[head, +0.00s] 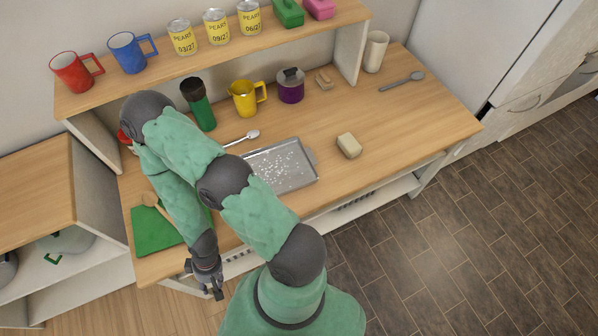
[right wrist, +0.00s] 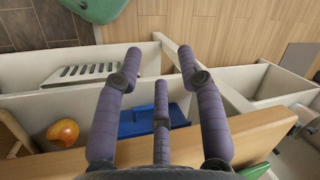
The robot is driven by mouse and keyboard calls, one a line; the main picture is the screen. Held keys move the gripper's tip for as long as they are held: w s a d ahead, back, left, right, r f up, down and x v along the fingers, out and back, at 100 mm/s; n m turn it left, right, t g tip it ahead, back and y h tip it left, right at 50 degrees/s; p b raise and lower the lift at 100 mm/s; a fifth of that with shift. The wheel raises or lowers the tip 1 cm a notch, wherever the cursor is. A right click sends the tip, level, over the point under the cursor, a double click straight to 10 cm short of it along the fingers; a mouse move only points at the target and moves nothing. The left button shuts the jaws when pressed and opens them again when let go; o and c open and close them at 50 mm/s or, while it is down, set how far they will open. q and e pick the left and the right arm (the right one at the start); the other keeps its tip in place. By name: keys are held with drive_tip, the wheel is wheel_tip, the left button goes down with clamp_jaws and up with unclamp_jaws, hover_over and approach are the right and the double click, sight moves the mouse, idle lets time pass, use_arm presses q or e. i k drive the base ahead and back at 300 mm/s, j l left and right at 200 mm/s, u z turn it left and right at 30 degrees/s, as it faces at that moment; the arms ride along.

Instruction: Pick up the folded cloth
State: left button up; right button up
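I cannot clearly pick out the folded cloth. A flat green piece (head: 153,231) lies at the left front of the counter, partly behind my arm; I cannot tell if it is cloth or a board. A blue flat-sided thing (right wrist: 135,124) sits in a compartment below the counter top in the right wrist view, partly behind my fingers; I cannot tell what it is. My right gripper (head: 203,282) is just off the counter's front edge, pointing down, near the green piece. Its fingers are apart and empty in the right wrist view (right wrist: 161,62). My left gripper is not in view.
A wooden spoon (head: 153,202) lies at the green piece. Mugs and cans line the shelf above. The counter's right front is clear.

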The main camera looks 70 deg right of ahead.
sight(351, 148)
drive_tip(key=z, duration=0.4)
drive_tip(key=k+z, duration=0.1)
drive_tip(key=z, duration=0.75)
drive_tip(key=k+z, duration=0.1)
drive_tip(key=z, duration=0.75)
drive_tip(key=k+l, duration=0.05)
